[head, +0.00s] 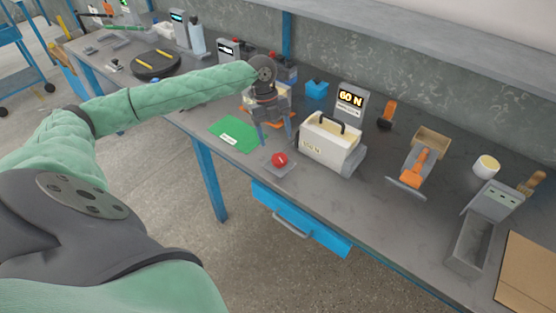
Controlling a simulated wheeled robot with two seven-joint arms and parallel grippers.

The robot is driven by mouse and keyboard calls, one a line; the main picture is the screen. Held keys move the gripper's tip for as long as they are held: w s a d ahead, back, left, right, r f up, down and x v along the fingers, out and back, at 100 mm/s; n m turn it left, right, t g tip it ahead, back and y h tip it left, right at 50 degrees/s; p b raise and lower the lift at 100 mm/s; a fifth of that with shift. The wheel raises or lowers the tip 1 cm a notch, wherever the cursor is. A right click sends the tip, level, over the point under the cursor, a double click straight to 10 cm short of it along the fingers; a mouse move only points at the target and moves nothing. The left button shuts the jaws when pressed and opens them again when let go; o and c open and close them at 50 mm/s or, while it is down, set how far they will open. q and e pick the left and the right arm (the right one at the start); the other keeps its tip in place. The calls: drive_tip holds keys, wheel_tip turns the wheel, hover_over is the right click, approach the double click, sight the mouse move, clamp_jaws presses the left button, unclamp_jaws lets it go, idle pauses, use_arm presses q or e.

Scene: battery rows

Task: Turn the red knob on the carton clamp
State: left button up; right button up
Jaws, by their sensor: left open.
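The red knob (279,159) sits on a small grey plate (281,171) near the front edge of the bench. It has a light mark on its top. Just right of it, the white carton (326,148) with a dark handle rests in the grey carton clamp (354,161). A grey display (351,99) behind the carton reads 60 N. My left gripper (276,142) points down with its fingers apart, close above and behind the knob. I cannot tell whether a finger touches the knob. My right gripper is out of view.
A green mat (233,134) lies left of the knob. A yellow-and-orange item is partly hidden behind my left gripper. A blue drawer (300,222) hangs below the front edge.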

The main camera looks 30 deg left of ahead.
sight(279, 157)
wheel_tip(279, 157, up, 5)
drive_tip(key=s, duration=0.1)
use_arm(q)
drive_tip(key=f+n, duration=0.1)
drive_tip(key=f, duration=0.1)
drive_tip(key=d+f+n, duration=0.1)
drive_tip(key=f, duration=0.1)
drive_tip(key=s+f+n+p, duration=0.1)
drive_tip(key=f, duration=0.1)
drive_tip(key=shift+d+h, duration=0.25)
drive_tip(key=shift+h, duration=0.15)
drive_tip(key=shift+d+f, duration=0.2)
drive_tip(key=shift+f, duration=0.4)
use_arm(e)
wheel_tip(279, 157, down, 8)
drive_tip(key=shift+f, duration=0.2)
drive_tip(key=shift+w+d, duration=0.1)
use_arm(q)
drive_tip(key=shift+c, duration=0.2)
drive_tip(key=c, duration=0.9)
drive_tip(key=shift+p, duration=0.3)
drive_tip(key=shift+c, duration=0.2)
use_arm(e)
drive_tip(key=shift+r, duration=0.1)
